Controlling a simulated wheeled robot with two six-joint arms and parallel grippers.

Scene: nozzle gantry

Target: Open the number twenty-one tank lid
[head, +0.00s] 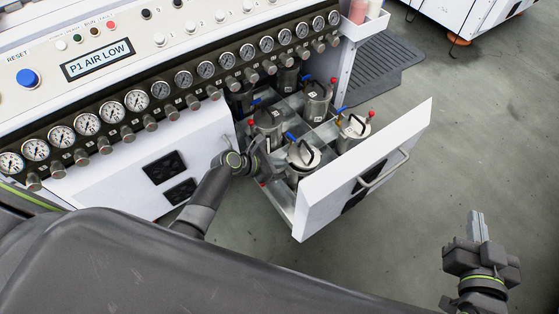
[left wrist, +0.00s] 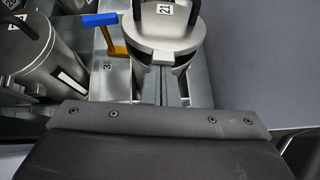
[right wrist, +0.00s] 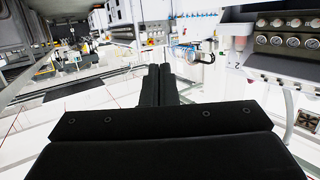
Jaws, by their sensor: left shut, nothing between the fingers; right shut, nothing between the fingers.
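The number 21 tank (left wrist: 148,62) is a silver cylinder. Its lid (left wrist: 165,28) carries a "21" label and a black arched handle, and looks closed. In the head view the tank at the front of the open drawer (head: 301,173) appears to be this one. My left gripper (left wrist: 171,72) is shut and empty, its fingers pointing at the near side of the tank, below the lid rim; contact cannot be told. In the head view it shows beside the tanks (head: 268,160). My right gripper (head: 476,220) is shut and empty over open floor; it also shows in the right wrist view (right wrist: 160,72).
The drawer (head: 330,190) is pulled out and holds several similar tanks with blue-handled valves. A neighbouring tank (left wrist: 30,55) and a blue valve lever (left wrist: 100,19) sit left of tank 21. The gauge panel (head: 160,88) overhangs the drawer's back. Floor at right is clear.

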